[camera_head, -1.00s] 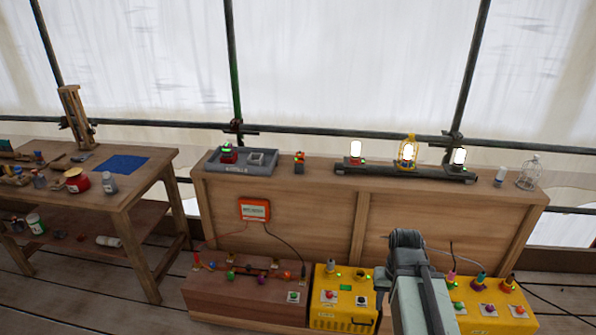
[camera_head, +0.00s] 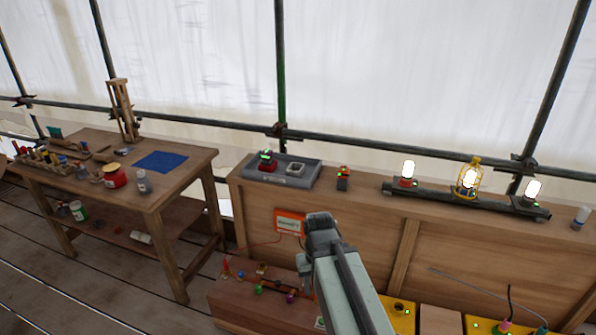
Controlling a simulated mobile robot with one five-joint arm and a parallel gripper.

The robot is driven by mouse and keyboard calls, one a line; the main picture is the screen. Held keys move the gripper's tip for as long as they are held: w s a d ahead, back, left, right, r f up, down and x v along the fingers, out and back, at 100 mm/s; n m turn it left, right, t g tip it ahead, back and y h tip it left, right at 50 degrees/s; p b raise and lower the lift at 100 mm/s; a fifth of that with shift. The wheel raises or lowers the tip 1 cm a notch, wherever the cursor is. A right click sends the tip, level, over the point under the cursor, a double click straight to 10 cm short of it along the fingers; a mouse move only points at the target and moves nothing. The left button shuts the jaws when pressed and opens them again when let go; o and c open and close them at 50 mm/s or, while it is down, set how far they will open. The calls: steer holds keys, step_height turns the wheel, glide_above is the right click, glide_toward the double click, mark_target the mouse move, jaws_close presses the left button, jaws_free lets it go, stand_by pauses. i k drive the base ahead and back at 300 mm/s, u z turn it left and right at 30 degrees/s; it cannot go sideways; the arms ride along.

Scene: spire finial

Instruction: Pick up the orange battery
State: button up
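I cannot tell for sure which item is the orange battery. A small block with an orange-red top and a dark lower part (camera_head: 343,177) stands on the wooden ledge, just right of the grey tray (camera_head: 303,178). A red item with a green light (camera_head: 267,161) sits in the tray's left part, and the right part holds a pale square socket. My arm (camera_head: 345,285) rises from the bottom centre, below and apart from the ledge items. My gripper's fingers do not show.
Several lamps (camera_head: 470,178) stand on a dark bar along the ledge. An orange box (camera_head: 289,223) hangs on the ledge front, partly behind my arm. Yellow units (camera_head: 483,325) and a reddish-brown crate (camera_head: 240,308) sit below. A cluttered workbench (camera_head: 190,190) stands left, with floor showing in front.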

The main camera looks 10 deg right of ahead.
mark_target(344, 178)
steer(key=u, duration=0.55)
steer(key=i, duration=1.15)
steer(key=u, duration=0.15)
steer(key=k, duration=0.65)
steer(key=u, duration=0.25)
steer(key=i, duration=0.9)
steer(key=z, duration=0.1)
